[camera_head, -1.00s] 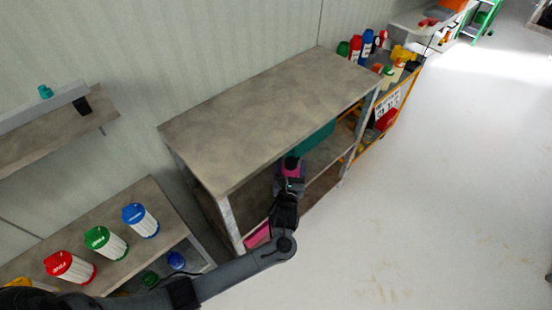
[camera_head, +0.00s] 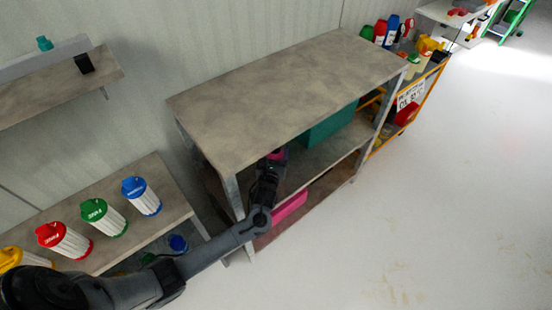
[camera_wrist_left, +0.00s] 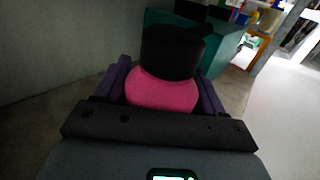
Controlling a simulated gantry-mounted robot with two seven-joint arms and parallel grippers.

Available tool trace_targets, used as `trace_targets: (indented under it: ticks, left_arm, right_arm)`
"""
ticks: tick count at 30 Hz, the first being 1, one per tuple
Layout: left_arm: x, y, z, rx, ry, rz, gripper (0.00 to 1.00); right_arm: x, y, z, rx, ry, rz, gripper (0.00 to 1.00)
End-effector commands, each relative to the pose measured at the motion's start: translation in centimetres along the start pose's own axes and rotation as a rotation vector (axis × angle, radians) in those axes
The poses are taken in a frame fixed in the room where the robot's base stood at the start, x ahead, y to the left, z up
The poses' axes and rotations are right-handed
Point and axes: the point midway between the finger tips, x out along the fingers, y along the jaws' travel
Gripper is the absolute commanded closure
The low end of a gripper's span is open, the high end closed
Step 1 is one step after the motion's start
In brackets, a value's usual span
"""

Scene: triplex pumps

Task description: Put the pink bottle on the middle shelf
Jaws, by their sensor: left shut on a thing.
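The pink bottle (camera_wrist_left: 165,92) has a black cap and sits between the fingers of my left gripper (camera_wrist_left: 163,98) in the left wrist view. The gripper is shut on it. In the head view my left gripper (camera_head: 272,165) reaches under the grey top of the shelf unit (camera_head: 280,90), into the space over the middle shelf (camera_head: 315,160). Only a bit of the bottle's pink shows there. I cannot tell whether the bottle touches the shelf. My right gripper is not in view.
A teal box (camera_head: 328,126) stands on the middle shelf to the right. A pink object (camera_head: 289,207) lies lower, near the bottom shelf. A lower bench at left holds several containers with coloured lids (camera_head: 104,217). The floor (camera_head: 440,200) at right is clear.

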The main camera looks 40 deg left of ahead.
Motion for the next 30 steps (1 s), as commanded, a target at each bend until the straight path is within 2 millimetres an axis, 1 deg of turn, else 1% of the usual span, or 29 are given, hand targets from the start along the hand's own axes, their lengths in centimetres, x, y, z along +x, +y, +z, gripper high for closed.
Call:
trace_targets:
  ticks: [1, 6, 20, 21, 26, 30]
  left_arm:
    - [0.0, 0.0, -1.1, -0.001, -0.001, 0.001, 0.74]
    - [0.0, 0.0, -3.0, -0.002, 0.000, 0.001, 0.74]
    - [0.0, -0.1, -3.2, 0.000, -0.001, 0.000, 0.74]
    - [0.0, 0.0, -3.5, 0.001, 0.001, 0.000, 0.29]
    - [0.0, 0.0, -3.4, 0.000, 0.001, 0.000, 0.05]
    - [-0.1, 0.0, -3.4, 0.000, 0.001, 0.000, 0.05]
  right_arm:
    - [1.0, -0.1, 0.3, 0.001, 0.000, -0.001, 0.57]
    - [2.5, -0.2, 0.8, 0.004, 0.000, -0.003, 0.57]
    - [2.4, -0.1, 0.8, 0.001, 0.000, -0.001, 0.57]
    - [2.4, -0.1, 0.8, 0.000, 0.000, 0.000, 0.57]
    - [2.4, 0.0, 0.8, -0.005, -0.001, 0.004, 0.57]
    - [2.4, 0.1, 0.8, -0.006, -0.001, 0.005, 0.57]
